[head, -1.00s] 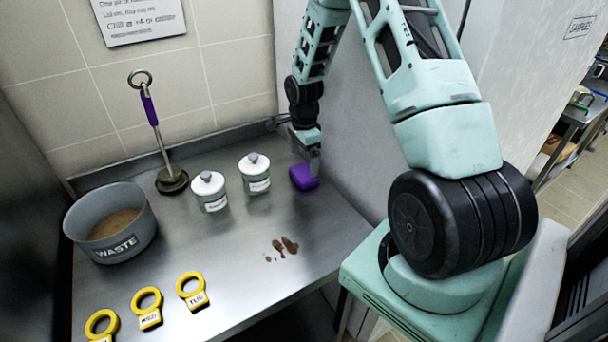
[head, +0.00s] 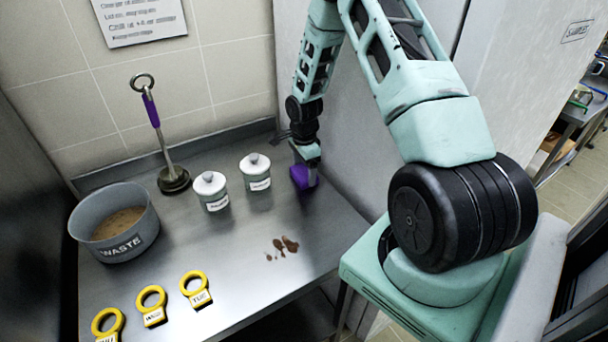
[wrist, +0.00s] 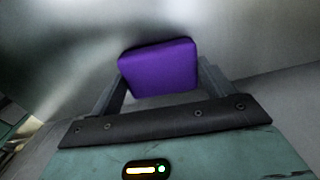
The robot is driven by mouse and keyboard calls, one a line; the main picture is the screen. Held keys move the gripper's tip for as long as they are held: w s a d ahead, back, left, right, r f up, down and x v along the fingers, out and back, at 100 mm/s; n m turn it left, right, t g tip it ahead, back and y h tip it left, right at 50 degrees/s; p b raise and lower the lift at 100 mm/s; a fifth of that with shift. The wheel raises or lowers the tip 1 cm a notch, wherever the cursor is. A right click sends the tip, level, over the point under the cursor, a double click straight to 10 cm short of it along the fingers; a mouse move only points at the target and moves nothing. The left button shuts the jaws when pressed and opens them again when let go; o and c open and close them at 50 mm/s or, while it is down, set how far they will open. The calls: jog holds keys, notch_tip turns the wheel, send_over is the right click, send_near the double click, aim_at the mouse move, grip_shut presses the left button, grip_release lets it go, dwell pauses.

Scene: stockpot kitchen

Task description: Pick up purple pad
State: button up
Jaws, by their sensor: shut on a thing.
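The purple pad (head: 300,178) is at the right rear of the steel counter, close to the side wall. In the wrist view the purple pad (wrist: 160,68) sits between the two dark fingers of my gripper (wrist: 162,88). In the head view my gripper (head: 312,172) points down at the pad and is shut on it. The pad appears to be on the counter or very close to it; its underside is hidden.
Two white-lidded jars (head: 211,190) (head: 256,171) stand left of the pad. Brown spots (head: 287,245) lie in front. A grey WASTE pot (head: 115,222), a purple-handled tool (head: 160,135) and several yellow ring tags (head: 196,289) are further left. The wall is close on the right.

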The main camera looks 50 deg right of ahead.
aim_at(304, 171)
jog(key=shift+r, duration=0.1)
notch_tip(304, 171, up, 10)
jog(key=b, duration=0.2)
dwell(0.4)
jog(key=shift+o, duration=1.4)
jog(key=shift+c, duration=1)
